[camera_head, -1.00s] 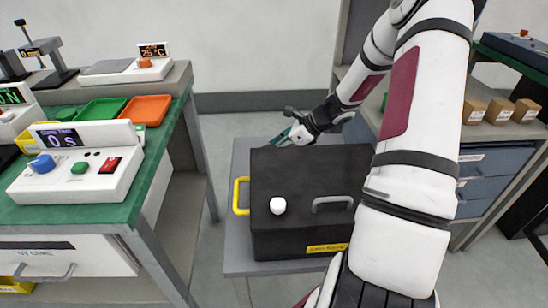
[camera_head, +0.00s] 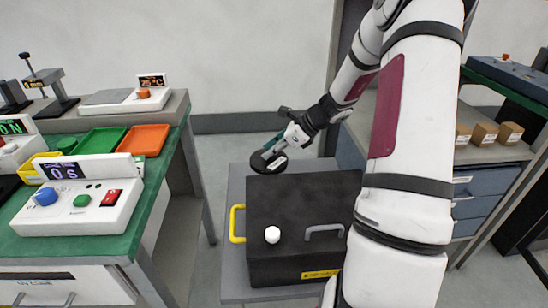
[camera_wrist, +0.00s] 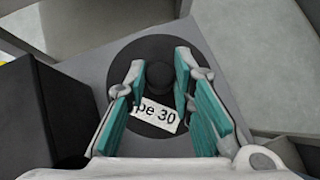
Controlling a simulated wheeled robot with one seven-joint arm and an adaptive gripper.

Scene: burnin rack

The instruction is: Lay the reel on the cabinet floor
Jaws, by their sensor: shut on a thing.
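The reel (camera_head: 267,163) is a dark round disc with a white label and a central knob. In the wrist view the reel (camera_wrist: 146,62) shows a label ending in "pe 30". My gripper (camera_head: 276,146) has its teal fingers around the knob and holds the reel tilted at the far edge of a black box. In the wrist view my gripper (camera_wrist: 160,78) has one finger on each side of the knob. The black box (camera_head: 300,205) has a grey top handle, a white knob and a yellow side handle. Its inside is hidden.
The box stands on a grey table (camera_head: 235,285). A green-topped bench (camera_head: 95,235) at left holds a timer unit (camera_head: 75,205) and green and orange trays (camera_head: 145,140). A shelf with small brown boxes (camera_head: 485,134) stands at right. Bare floor shows between bench and table.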

